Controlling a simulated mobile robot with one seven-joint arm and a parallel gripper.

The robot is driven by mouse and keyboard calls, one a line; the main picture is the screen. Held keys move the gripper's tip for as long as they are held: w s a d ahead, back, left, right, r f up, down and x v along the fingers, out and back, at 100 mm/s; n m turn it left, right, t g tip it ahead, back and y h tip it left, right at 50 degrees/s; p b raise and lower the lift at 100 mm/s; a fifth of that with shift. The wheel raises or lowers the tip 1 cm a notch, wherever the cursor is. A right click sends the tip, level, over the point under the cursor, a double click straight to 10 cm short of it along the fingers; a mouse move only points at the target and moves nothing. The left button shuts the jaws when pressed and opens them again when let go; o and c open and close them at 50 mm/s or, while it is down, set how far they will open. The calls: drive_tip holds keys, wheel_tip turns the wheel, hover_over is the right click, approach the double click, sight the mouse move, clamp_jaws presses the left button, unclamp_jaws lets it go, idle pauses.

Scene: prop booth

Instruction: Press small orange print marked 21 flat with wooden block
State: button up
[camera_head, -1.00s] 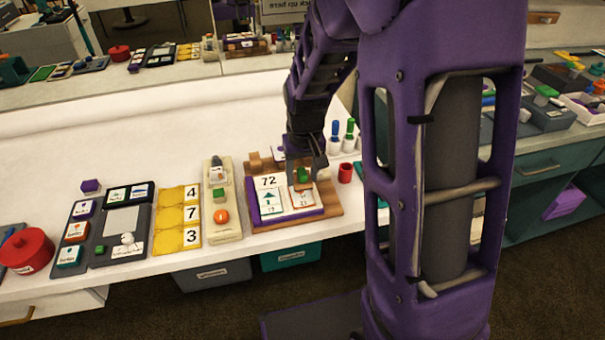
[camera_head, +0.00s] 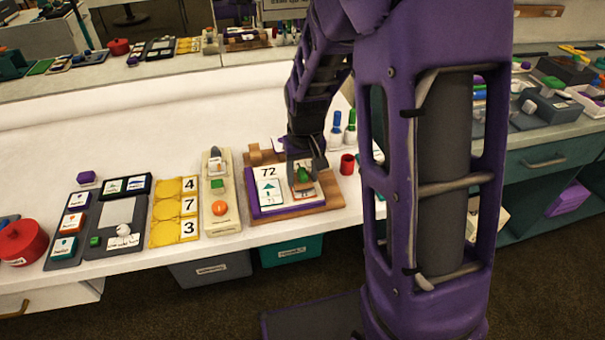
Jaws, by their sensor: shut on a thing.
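My gripper (camera_head: 304,168) points down over the right part of a white card marked 72 (camera_head: 268,172). It is shut on a small brown wooden block (camera_head: 302,189) with a green top (camera_head: 304,175). The block is low over the right-hand print, which it mostly hides; I cannot tell whether it touches. Only a little of the small orange print (camera_head: 303,196) shows around it, and its number is unreadable. A teal print (camera_head: 268,190) lies beside it on the left. The card rests on a purple pad on a wooden board (camera_head: 285,217).
A tan tray with an orange ball (camera_head: 219,208) and yellow number tiles (camera_head: 175,210) stand to the left. A red cup (camera_head: 347,164) and blue and green bottles (camera_head: 350,130) stand close right of the board.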

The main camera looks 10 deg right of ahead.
drive_tip(key=shift+f+b, duration=0.45)
drive_tip(key=shift+f, duration=0.2)
idle(1.4)
drive_tip(key=shift+r, duration=0.1)
drive_tip(key=shift+s+r+p, duration=0.2)
drive_tip(key=shift+r+p, duration=0.95)
drive_tip(key=shift+r, duration=0.35)
drive_tip(key=shift+s+r+p, duration=0.15)
drive_tip(key=shift+r+p, duration=1)
drive_tip(key=shift+r, duration=0.3)
